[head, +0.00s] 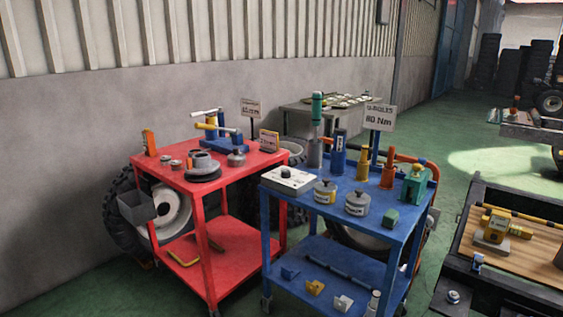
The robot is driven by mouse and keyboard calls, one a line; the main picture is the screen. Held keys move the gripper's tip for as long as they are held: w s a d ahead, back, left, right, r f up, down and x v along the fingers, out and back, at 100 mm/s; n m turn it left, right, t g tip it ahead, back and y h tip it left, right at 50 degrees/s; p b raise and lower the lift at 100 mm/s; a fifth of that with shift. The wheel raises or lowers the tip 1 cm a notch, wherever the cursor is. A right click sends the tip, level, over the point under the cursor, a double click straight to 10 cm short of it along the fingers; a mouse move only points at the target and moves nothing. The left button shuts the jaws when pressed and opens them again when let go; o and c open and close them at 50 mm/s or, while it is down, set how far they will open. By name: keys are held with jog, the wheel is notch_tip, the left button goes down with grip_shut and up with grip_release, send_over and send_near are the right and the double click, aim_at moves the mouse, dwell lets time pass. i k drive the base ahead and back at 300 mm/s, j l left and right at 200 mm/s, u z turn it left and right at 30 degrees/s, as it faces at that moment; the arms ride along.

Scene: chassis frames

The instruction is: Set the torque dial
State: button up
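A white box with a black dial knob (286,172) and small markings lies on the left part of the blue cart's top (328,222). It looks like the torque dial, but its markings are too small to read, so its setting cannot be told. A sign (380,117) on a post at the back of the blue cart appears to read "U-BOLTS 80 Nm". My gripper is not in view.
Two lidded pots (325,191), a green block (391,217) and several upright tools crowd the blue cart. A red cart (196,184) stands left, holding parts. A dark bench (492,280) is at right. Green floor (450,140) is open behind.

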aim_at(285, 174)
jog(key=i+u, duration=0.2)
jog(key=i, duration=0.25)
jog(key=i+l+u, duration=0.2)
jog(key=i, duration=0.3)
jog(key=i+l+u, duration=0.2)
jog(key=i, duration=0.25)
jog(key=i+l+u, duration=0.2)
jog(key=i, duration=0.25)
jog(key=l, duration=0.1)
